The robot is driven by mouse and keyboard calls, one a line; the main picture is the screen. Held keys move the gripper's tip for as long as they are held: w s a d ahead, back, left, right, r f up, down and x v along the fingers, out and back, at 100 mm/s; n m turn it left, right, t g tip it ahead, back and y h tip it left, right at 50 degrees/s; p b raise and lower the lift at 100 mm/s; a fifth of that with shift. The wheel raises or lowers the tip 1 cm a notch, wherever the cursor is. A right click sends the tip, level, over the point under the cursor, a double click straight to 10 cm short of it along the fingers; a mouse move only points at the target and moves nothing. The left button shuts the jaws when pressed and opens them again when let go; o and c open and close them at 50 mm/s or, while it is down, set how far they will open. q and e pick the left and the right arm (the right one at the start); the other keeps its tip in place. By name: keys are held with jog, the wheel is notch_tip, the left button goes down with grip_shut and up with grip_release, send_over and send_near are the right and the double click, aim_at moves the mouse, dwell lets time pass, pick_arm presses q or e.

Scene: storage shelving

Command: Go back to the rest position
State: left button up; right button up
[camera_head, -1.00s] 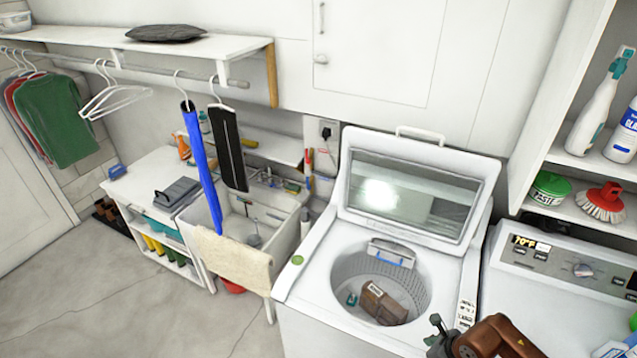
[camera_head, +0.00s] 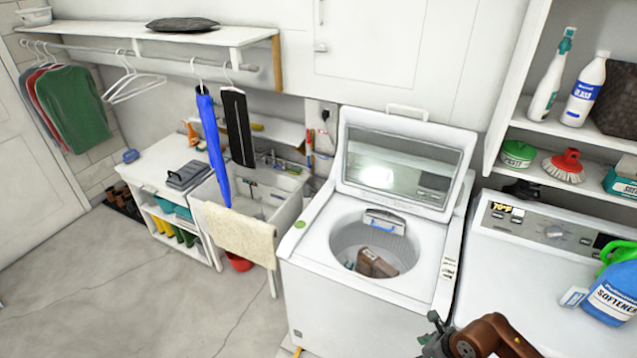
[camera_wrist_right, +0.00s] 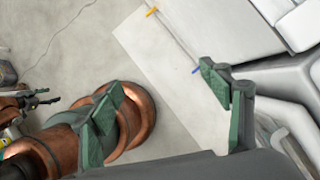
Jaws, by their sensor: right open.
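My right gripper (camera_head: 433,338) shows at the bottom edge of the head view, in front of the open washer (camera_head: 322,262). In the right wrist view, its two green-padded fingers (camera_wrist_right: 168,105) stand wide apart with nothing between them, above the floor. A small dark gripper (camera_wrist_right: 43,99) at the left edge of that view looks like my left one; its opening is too small to judge. The left gripper is out of the head view. A brown box (camera_head: 377,264) lies inside the washer drum, apart from my grippers.
A dryer (camera_head: 560,262) stands right of the washer, with a blue softener jug (camera_head: 612,296) on top. Shelves with bottles (camera_head: 583,90) and a red brush (camera_head: 564,166) hang above it. A sink with a draped towel (camera_head: 242,236) stands left. Open floor (camera_head: 110,290) lies front left.

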jog(key=w+a+f+m+t+y+b, duration=0.35)
jog(key=w+f+m+y, duration=0.25)
jog(key=w+f+m, duration=0.45)
jog(key=s+d+f+m+t+h+b, duration=0.2)
jog(key=s+d+f+m+h, duration=0.1)
jog(key=d+f+m, duration=0.75)
jog(key=s+d+f+m+t+h+b, duration=0.1)
jog(key=s+d+f+m+t+h, duration=0.25)
jog(key=f+m, duration=0.7)
jog(key=s+d+f+m+g+h+b, duration=0.1)
jog(key=s+d+f+m+g+h, duration=0.15)
jog(key=s+f, duration=0.65)
jog(key=s+d+f+m+g+h+b, duration=0.1)
jog(key=s+f+m+g, duration=0.15)
jog(key=s+f, duration=0.65)
pick_arm(q)
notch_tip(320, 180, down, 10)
jog(key=b, duration=0.1)
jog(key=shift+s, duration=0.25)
pick_arm(e)
jog(key=s+a+f+m+g, duration=0.3)
jog(key=s+f, duration=0.4)
jog(key=s, duration=0.5)
jog(key=s+a+f+m+g, duration=0.3)
jog(key=s+f, duration=0.4)
jog(key=s, duration=0.6)
jog(key=shift+s+a+f+g, duration=0.3)
jog(key=shift+a+g, duration=0.2)
jog(key=shift+a, duration=0.25)
